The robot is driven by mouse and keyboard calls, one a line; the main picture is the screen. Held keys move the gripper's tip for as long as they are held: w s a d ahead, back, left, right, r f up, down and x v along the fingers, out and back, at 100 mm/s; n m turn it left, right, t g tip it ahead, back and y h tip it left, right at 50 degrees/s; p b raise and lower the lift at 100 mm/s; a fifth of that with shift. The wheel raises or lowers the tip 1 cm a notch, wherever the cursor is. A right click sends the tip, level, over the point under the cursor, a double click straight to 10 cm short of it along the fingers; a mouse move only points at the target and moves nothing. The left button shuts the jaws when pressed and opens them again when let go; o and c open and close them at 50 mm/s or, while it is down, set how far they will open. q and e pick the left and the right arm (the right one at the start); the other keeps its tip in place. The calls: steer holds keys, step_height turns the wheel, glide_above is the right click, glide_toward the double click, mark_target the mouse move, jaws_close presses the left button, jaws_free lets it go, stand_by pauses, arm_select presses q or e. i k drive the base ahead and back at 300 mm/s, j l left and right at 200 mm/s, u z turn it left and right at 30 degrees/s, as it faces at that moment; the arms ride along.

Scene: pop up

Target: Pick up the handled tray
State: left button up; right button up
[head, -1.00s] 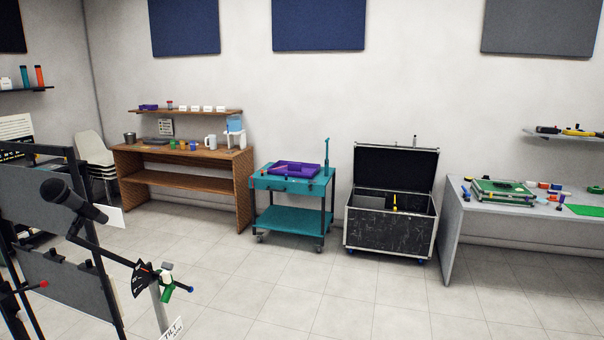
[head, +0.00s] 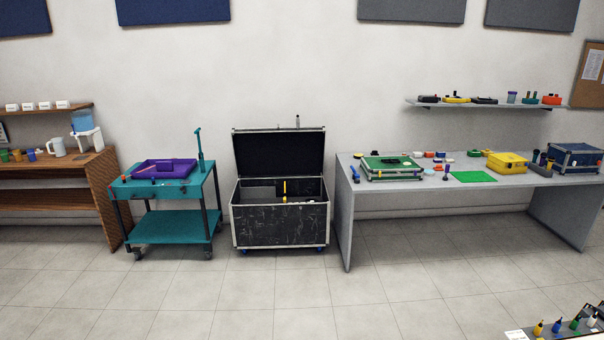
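A purple tray-like container (head: 165,168) sits on the top of the teal cart (head: 140,190), left of centre. It has raised sides and dividers; I cannot make out a handle for sure. Another purple piece is on the wooden shelf only in the earlier view. Both my grippers are out of view, and nothing is seen touching the purple tray.
An open black case (head: 280,225) on casters stands right of the cart. A grey table (head: 345,190) with a green-topped case (head: 390,167) and a yellow box (head: 507,162) is at right. A wooden bench (head: 102,200) is at left. The floor (head: 200,300) in front is clear.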

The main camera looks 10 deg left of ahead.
mark_target(172, 168)
steer(key=i+j+u, duration=0.35)
steer(key=i, duration=0.15)
steer(key=i+u, duration=0.35)
steer(key=i, duration=0.2)
steer(key=i+u, duration=0.3)
steer(key=i, duration=0.25)
steer(key=i+l+u, duration=0.2)
steer(key=i+u, duration=0.15)
steer(key=i, duration=0.2)
steer(key=i+l+u, duration=0.35)
steer(key=i, duration=0.15)
steer(key=i+j, duration=0.1)
steer(key=i, duration=0.55)
steer(key=i+j, duration=0.15)
steer(key=i, duration=0.5)
steer(key=i+j, duration=0.1)
steer(key=i, duration=0.55)
steer(key=i+j, duration=0.1)
steer(key=i, duration=0.55)
steer(key=i+j, duration=0.1)
steer(key=i, duration=0.55)
steer(key=i+l+z, duration=0.25)
steer(key=i, duration=0.65)
steer(key=j, duration=0.15)
